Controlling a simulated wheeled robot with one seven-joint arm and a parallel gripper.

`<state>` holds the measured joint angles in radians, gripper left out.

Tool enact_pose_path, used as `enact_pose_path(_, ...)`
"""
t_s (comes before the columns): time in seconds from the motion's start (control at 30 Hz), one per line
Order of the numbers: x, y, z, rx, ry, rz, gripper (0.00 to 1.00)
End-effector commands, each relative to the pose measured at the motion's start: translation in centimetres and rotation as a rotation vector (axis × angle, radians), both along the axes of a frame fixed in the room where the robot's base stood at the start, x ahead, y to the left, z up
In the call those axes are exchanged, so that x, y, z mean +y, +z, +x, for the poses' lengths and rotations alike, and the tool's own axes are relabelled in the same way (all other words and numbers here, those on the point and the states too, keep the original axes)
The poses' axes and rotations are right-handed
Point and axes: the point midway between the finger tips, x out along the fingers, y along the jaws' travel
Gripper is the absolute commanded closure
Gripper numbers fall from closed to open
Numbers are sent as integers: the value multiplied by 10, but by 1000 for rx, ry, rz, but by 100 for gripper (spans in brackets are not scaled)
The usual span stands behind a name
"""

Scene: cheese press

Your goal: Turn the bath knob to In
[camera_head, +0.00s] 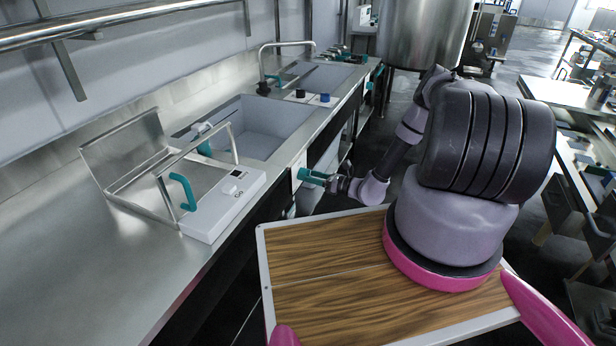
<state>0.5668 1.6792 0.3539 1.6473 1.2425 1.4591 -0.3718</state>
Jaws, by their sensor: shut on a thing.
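A teal knob (310,175) sticks out from a small white plate (297,168) on the counter's front face, which I take to be the bath knob. My gripper (329,182) reaches it from the right, at the end of my arm, and is shut on it. The jaws hide part of the knob. Any In mark and the way the knob points are too small to read.
The steel counter (130,270) runs along the left, with a sink basin (250,128) near the knob. A white press device (222,205) with a teal handle (184,188) and raised lid stands on it. Black and blue knobs (325,98) sit farther back.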

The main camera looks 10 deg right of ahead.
Motion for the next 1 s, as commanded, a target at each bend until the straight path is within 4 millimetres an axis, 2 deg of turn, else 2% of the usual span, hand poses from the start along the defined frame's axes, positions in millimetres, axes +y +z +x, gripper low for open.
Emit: enact_pose_path(1.0,-2,-1,1,731,-2,529,98)
